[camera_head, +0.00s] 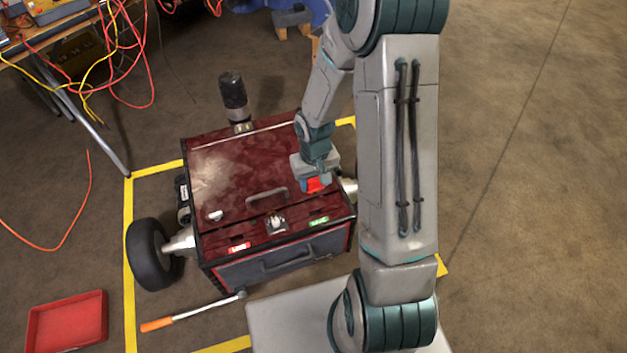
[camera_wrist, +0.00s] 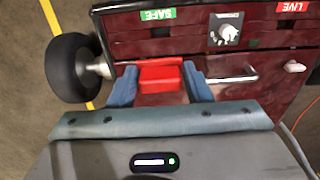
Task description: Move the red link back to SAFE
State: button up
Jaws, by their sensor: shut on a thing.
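The red link (camera_wrist: 160,76) is between the two blue fingers of my gripper (camera_wrist: 160,84), which is shut on it. In the head view, my gripper (camera_head: 315,184) holds the red link (camera_head: 318,184) over the right part of the dark red box lid (camera_head: 230,165). The green SAFE label (camera_wrist: 158,14) is beyond the link in the wrist view, with a small dark slot (camera_wrist: 160,32) beside it. The red LIVE label (camera_wrist: 292,7) is at the top right there. In the head view, SAFE (camera_head: 319,221) is right and LIVE (camera_head: 239,248) left on the front strip.
A dial (camera_wrist: 228,30) sits between the labels. A lid handle (camera_head: 267,195) and a pale knob (camera_head: 215,215) stick up from the box. A wheel (camera_head: 151,254), an orange-handled bar (camera_head: 190,313) and a red tray (camera_head: 67,321) are at left. Cables hang from a table behind.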

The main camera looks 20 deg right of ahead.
jog(key=shift+s+f, duration=0.35)
jog(key=shift+f, duration=0.15)
notch_tip(320, 180, down, 9)
jog(key=b, duration=0.7)
jog(key=shift+r+b, duration=0.2)
jog(key=shift+b, duration=0.1)
jog(key=shift+f+b, duration=1.1)
jog(key=shift+f, duration=0.25)
jog(key=o, duration=1.1)
jog(key=shift+o, duration=0.2)
notch_tip(320, 180, up, 14)
jog(key=p, duration=0.6)
jog(key=shift+f, duration=0.1)
jog(key=shift+p, duration=0.3)
